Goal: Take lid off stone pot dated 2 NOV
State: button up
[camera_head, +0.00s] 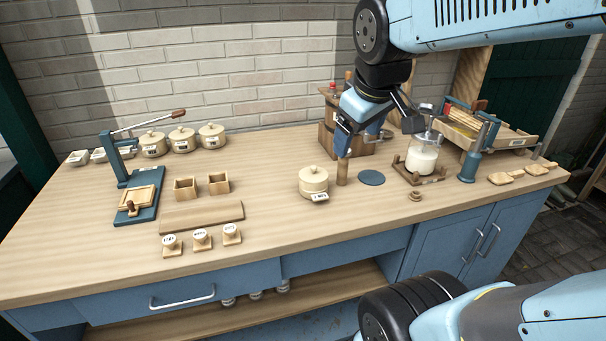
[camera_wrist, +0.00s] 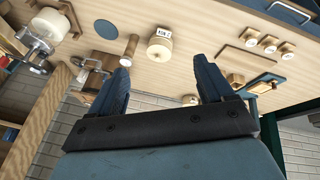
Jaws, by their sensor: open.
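A cream stone pot (camera_head: 313,184) with its lid (camera_head: 313,173) on stands near the middle of the bench, a small tag on its front. It also shows in the wrist view (camera_wrist: 159,51). Three similar lidded pots (camera_head: 152,147) (camera_head: 181,142) (camera_head: 211,139) stand in a row at the back left.
A wooden cylinder (camera_head: 342,173) and a blue disc (camera_head: 371,177) lie right of the middle pot. A glass churn jar (camera_head: 422,158) stands farther right. A blue lever press (camera_head: 121,165), small wooden boxes (camera_head: 186,189) and stamps (camera_head: 201,239) are left. Bench front centre is clear.

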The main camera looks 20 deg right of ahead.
jog(key=o, duration=0.3)
jog(key=w+f+n, duration=0.1)
jog(key=w+n, duration=0.2)
jog(key=w+f+n+h, duration=0.1)
jog(key=w+n, duration=0.3)
jog(key=w+a+f+n+g, duration=0.1)
jog(key=w+f+n, duration=0.1)
jog(key=w+n, duration=0.1)
jog(key=shift+w+a+n, duration=0.1)
jog(key=shift+w+n, duration=0.2)
jog(key=shift+n, duration=0.3)
jog(key=n+h, duration=0.1)
jog(key=n, duration=1)
send_near(313, 173)
jog(key=shift+g, duration=0.3)
jog(key=x, duration=1)
jog(key=shift+w+r, duration=0.1)
jog(key=shift+w, duration=0.15)
